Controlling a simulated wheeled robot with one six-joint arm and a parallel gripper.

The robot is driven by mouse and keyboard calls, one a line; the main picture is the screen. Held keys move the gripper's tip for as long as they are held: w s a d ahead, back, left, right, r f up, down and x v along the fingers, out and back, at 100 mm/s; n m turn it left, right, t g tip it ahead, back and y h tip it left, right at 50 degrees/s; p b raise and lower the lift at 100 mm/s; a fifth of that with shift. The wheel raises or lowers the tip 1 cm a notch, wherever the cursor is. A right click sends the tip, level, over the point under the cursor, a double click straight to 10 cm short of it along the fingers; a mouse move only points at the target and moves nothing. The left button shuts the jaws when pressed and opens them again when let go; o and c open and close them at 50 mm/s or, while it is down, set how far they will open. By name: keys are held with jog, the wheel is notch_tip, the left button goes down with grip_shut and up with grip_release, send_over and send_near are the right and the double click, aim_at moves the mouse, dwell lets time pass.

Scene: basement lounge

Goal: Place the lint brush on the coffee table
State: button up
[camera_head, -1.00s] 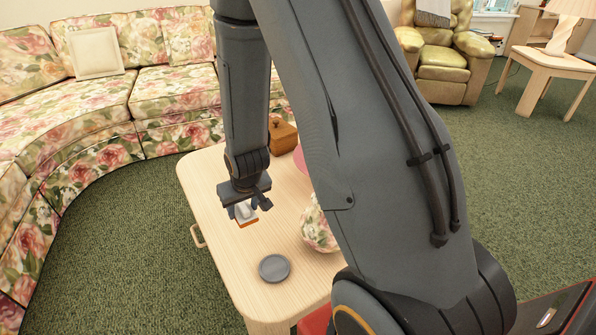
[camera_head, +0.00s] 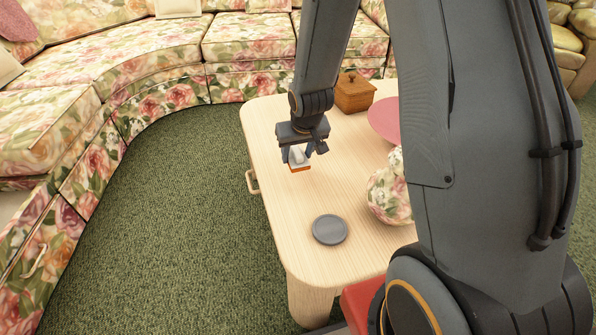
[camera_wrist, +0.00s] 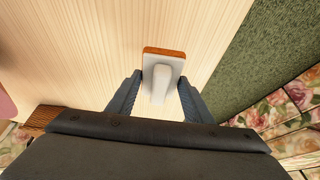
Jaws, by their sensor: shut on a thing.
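The lint brush (camera_head: 299,161), white with an orange-brown edge, is held in my gripper (camera_head: 300,153) over the left part of the coffee table (camera_head: 290,216). In the wrist view the lint brush (camera_wrist: 163,63) sits between the two fingers of my gripper (camera_wrist: 160,95), with its pale handle toward the palm. The fingers are shut on it. The light wood tabletop (camera_wrist: 90,45) lies beneath. I cannot tell whether the brush touches the table or hangs just above it.
A grey round dish (camera_head: 330,229), a floral vase (camera_head: 388,195), a pink round thing (camera_head: 384,118) and a wooden box (camera_head: 354,93) stand on the table. A floral sofa (camera_head: 150,80) curves behind. Green carpet (camera_head: 180,220) is open at left.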

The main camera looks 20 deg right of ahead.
aim_at(297, 176)
jog(key=shift+f+b, duration=1.1)
jog(key=shift+f, duration=1.45)
jog(key=o, duration=1)
